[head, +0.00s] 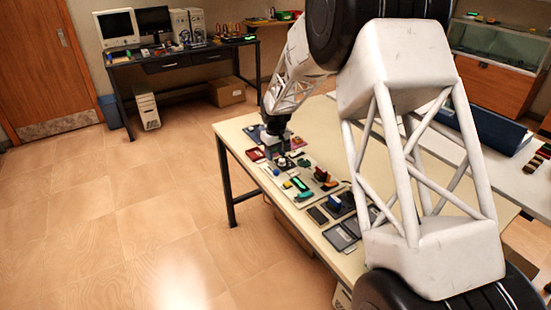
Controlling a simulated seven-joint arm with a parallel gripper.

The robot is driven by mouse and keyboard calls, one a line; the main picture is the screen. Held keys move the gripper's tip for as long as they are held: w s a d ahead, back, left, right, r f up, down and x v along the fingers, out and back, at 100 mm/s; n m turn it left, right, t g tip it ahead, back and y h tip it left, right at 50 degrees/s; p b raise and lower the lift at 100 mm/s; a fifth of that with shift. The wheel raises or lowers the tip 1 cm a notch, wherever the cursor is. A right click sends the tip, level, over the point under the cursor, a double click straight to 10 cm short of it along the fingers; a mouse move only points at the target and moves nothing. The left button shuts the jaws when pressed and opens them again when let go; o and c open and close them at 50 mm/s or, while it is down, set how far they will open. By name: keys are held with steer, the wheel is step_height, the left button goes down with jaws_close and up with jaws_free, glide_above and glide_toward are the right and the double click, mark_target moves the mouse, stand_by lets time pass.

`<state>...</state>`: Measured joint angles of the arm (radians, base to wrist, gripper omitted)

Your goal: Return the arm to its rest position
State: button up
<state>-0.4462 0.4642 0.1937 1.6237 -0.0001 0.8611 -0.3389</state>
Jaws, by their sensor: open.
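My arm, white with lattice links and black joints, reaches from the right foreground out over the cream table (345,135). My gripper (282,155) is small and dark in the head view. It points down over the far left end of the table, just above or among the small items there. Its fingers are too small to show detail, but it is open. I see nothing clearly held in it. Whether it touches anything below cannot be told.
A blue case (487,128) lies on the right. A desk with computers (185,62) stands behind. The left floor is clear.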

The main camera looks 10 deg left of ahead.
steer(key=shift+r, duration=0.15)
steer(key=shift+d+r, duration=0.2)
steer(key=shift+d, duration=0.05)
steer(key=s+d+r+m+t, duration=0.1)
steer(key=s+d+r+m, duration=0.1)
steer(key=s+d+r, duration=0.9)
steer(key=s+d+r+m, duration=0.2)
steer(key=s+d+r, duration=0.65)
steer(key=d, duration=0.45)
steer(key=s+d+m, duration=0.1)
steer(key=s+d, duration=0.4)
steer(key=s, duration=0.5)
steer(key=s+d+r+m+t, duration=0.1)
steer(key=s+d, duration=0.4)
steer(key=s, duration=0.6)
steer(key=s+d+r+m, duration=0.1)
steer(key=s+d+m, duration=0.2)
steer(key=s, duration=0.8)
steer(key=shift+s+d+t, duration=0.15)
steer(key=shift+d+t, duration=0.15)
steer(key=shift+d, duration=0.6)
